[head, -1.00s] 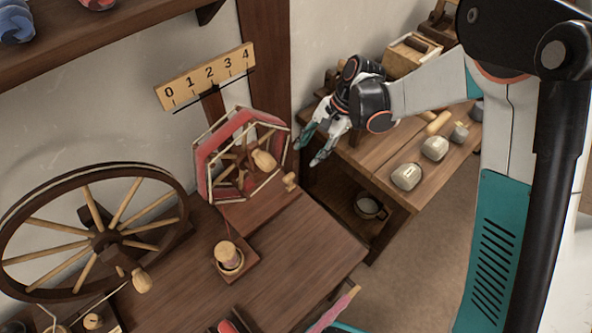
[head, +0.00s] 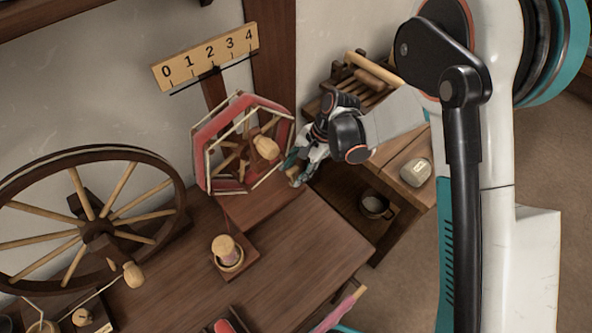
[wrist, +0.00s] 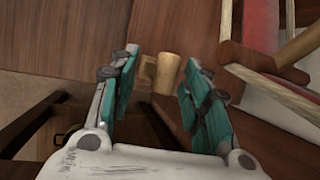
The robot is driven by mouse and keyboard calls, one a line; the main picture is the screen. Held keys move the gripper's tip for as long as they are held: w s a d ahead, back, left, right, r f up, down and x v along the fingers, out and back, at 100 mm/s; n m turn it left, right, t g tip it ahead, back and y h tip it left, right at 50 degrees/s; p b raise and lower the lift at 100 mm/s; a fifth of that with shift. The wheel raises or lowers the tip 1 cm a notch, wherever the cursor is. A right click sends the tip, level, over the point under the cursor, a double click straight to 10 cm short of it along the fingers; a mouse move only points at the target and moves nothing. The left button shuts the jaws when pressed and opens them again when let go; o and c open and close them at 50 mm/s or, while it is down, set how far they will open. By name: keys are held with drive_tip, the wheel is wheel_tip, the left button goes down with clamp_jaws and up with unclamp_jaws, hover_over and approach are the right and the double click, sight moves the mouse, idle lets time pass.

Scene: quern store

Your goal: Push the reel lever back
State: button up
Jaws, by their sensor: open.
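The reel (head: 243,150), with red yarn on a wooden frame, stands on its base at the back of the table. Its lever is a short light-wood knob (wrist: 168,73) at the base's right edge. In the head view my gripper (head: 293,170) is at that edge and largely covers the knob. In the wrist view my open gripper (wrist: 160,72) has its teal fingers on either side of the knob, with a visible gap to each finger. Its palm is clear of the knob.
A scale marked 0 to 4 (head: 207,57) hangs behind the reel. The spinning wheel (head: 98,225) stands at left and a wooden spool (head: 227,252) in front. A side bench at right bears a grey weight (head: 416,171); a metal cup (head: 375,206) sits on its lower shelf.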

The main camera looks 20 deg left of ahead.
clamp_jaws()
drive_tip(key=shift+w+a, duration=0.1)
idle(0.8)
drive_tip(key=shift+w+a+g+h, duration=0.1)
drive_tip(key=shift+a+g+h, duration=0.25)
drive_tip(key=shift+h, duration=0.35)
drive_tip(key=shift+w+a+f+m+g+h, duration=0.2)
drive_tip(key=shift+m+g+h, duration=0.1)
drive_tip(key=shift+h, duration=0.3)
drive_tip(key=shift+w+a+f+m+g+h, duration=0.1)
drive_tip(key=shift+a+m+g+h, duration=0.15)
drive_tip(key=shift+h, duration=0.35)
unclamp_jaws()
drive_tip(key=shift+s, duration=0.1)
